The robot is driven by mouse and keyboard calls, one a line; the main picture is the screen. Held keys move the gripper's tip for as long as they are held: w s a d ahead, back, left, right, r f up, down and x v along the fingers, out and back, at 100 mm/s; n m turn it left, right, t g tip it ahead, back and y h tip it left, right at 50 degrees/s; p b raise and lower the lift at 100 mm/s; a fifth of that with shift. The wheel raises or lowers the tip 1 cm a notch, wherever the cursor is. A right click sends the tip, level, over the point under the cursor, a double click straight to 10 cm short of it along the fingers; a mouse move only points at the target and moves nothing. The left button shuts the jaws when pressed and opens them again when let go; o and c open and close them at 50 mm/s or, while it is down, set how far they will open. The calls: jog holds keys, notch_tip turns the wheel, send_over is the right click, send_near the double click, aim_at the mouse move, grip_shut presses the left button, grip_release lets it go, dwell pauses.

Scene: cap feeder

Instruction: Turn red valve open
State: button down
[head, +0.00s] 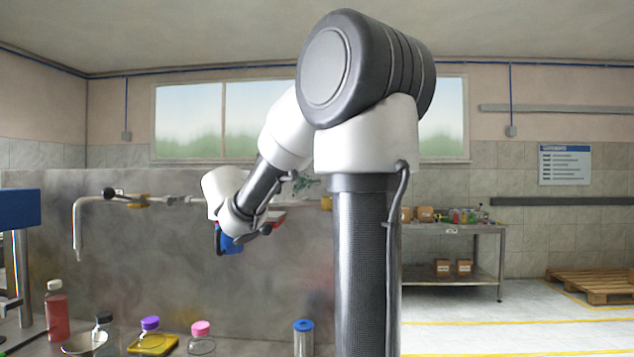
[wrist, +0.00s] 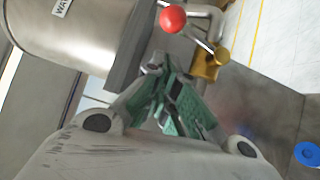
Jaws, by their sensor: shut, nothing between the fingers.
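In the wrist view a red ball knob (wrist: 173,18) sits on the end of a metal lever (wrist: 200,42). The lever runs to a brass valve body (wrist: 209,66) on a pipe. My gripper (wrist: 166,72), with green-padded fingers, is shut and empty, just below the knob and left of the brass body in the picture. I see no clear contact with either. A brass part (head: 326,202) shows beside my column; the red knob is not clear there.
A steel tank (wrist: 80,35) with a label stands close at the upper left of the wrist view. A pipe with a black-handled valve (head: 116,194) runs along the grey panel. Bottles, including a red one (head: 56,312), stand on the bench. A shelf table (head: 450,229) is behind.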

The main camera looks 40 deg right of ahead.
jog(key=shift+s+d+r, duration=0.15)
jog(key=shift+s+d, duration=0.8)
jog(key=shift+s+d+r+m+y, duration=0.2)
jog(key=shift+s+d+m+y, duration=0.1)
jog(key=shift+m+y, duration=0.15)
jog(key=s+d+m+y, duration=0.1)
jog(key=s+m+y, duration=0.1)
jog(key=s+d+m+t+y, duration=0.1)
jog(key=d+m+y, duration=0.1)
jog(key=m, duration=0.1)
jog(key=shift+s+r, duration=0.1)
jog(key=shift+s, duration=0.25)
jog(key=s+d+f+m+t+y, duration=0.2)
jog(key=m+y, duration=0.1)
jog(key=shift+s, duration=0.15)
jog(key=shift+f, duration=0.2)
dwell(0.5)
